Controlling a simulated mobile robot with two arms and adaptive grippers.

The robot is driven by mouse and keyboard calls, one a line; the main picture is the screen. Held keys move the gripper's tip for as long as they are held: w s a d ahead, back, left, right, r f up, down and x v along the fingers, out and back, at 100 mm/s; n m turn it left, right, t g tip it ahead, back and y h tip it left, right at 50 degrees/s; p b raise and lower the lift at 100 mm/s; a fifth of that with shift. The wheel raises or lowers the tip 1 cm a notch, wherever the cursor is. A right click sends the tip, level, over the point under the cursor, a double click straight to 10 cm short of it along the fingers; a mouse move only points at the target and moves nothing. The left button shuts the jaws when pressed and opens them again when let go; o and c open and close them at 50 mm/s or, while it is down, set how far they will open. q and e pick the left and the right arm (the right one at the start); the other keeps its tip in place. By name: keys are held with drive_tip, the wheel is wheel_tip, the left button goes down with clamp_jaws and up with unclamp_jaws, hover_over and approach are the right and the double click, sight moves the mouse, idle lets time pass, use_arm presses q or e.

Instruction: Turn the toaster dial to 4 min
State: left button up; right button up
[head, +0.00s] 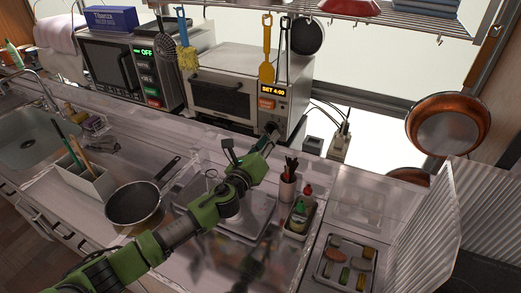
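The toaster oven (221,98) is the silver box at the centre back of the counter. Its display (273,89) reads "SET 4:00", with an orange button (266,103) below. My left gripper (271,131) is at the lower right of the toaster's front, below the orange button. Its dark tip covers the dial's area, so I cannot make out the dial or whether the fingers touch it. The fingers are too small and dark to tell if they are open or shut. My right gripper is not in view.
A microwave (112,67) showing "OFF" stands left of the toaster. A yellow spatula (267,62) and other utensils hang before the toaster.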

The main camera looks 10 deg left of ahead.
use_arm(q)
drive_tip(key=s+a, duration=0.2)
drive_tip(key=s, duration=0.9)
drive_tip(key=shift+a, duration=0.1)
